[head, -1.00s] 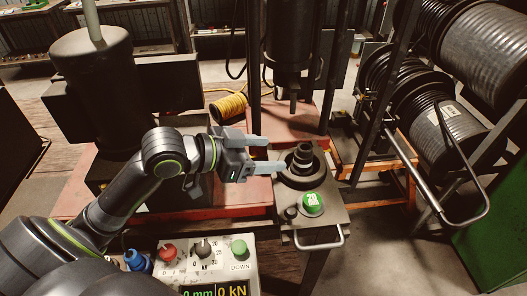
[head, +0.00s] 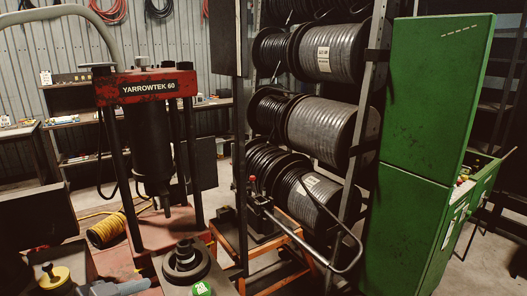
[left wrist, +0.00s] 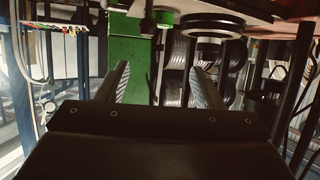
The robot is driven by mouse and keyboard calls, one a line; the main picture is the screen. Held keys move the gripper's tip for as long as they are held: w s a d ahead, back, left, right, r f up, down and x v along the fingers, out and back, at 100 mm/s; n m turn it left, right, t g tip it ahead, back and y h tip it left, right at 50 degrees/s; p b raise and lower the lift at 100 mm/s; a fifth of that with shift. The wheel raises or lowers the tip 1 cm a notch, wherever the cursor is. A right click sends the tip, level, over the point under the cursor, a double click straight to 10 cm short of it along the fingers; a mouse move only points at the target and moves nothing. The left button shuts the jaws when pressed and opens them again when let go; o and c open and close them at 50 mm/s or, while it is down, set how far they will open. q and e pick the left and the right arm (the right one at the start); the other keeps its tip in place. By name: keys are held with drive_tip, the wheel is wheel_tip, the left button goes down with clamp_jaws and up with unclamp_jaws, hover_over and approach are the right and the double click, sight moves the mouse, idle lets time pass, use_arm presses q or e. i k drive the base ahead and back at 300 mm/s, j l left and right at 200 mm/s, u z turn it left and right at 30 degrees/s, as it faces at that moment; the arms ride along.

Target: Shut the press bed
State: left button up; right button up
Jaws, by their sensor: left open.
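The press bed (head: 217,279) stands drawn out in front of the red YARROWTEK 60 press (head: 150,86), with its dark ring-shaped die (head: 185,258) on top. A green knob marked 20 (head: 202,289) is at the bottom edge of the head view. The bed's front handle is out of the head view. Part of my left gripper (head: 125,288) shows at the bottom left, beside the bed and apart from the die. In the left wrist view its two fingers (left wrist: 159,70) are apart with nothing between them. The die (left wrist: 208,42) appears upside down there, beyond the fingertips.
The press ram (head: 158,165) hangs between dark posts behind the bed. A yellow hose coil (head: 105,231) lies left of the press. Hose reels (head: 318,125) on a rack and a tall green cabinet (head: 428,125) stand to the right. A bent metal bar (head: 345,255) juts out right of the bed.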

sight(195, 279)
drive_tip(key=k+l, duration=0.35)
drive_tip(key=k, duration=0.15)
drive_tip(key=k+l, duration=0.35)
drive_tip(key=k, duration=0.2)
